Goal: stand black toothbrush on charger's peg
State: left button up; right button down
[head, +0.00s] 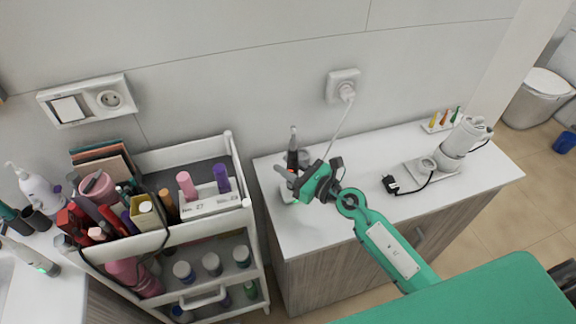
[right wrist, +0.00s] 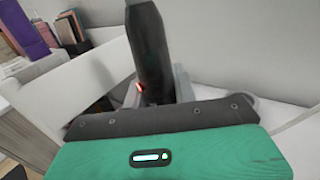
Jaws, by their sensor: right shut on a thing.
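The black toothbrush (head: 292,158) is upright at the left end of the counter, its thin head pointing up. My right gripper (head: 291,178) is shut on its dark body. In the right wrist view the toothbrush (right wrist: 148,45) rises between the fingers of the gripper (right wrist: 158,90), with a small orange light beside it. A white base (head: 286,193), apparently the charger, shows partly below the gripper. Its peg and the toothbrush's lower end are hidden, so I cannot tell whether they touch. My left gripper is not in view.
A white cord (head: 343,130) hangs from the wall socket (head: 343,86) behind my gripper. A crowded white cart (head: 240,185) stands left of the counter (head: 330,232). A black adapter (head: 391,184) and a white appliance (head: 462,140) are on the right. The counter's middle is mostly clear.

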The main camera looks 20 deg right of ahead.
jog(key=shift+f+b, duration=0.65)
jog(key=shift+f, duration=0.15)
jog(key=c, duration=1)
grip_release()
jog(key=shift+c, duration=0.2)
jog(key=shift+s+d, duration=0.1)
jog(key=b+v, duration=0.4)
jog(key=v, duration=0.8)
jog(key=shift+f+b, duration=0.15)
jog(key=shift+b, duration=0.25)
jog(key=shift+s+d+r, duration=0.2)
jog(key=shift+s+d, duration=0.25)
jog(key=shift+s, duration=0.2)
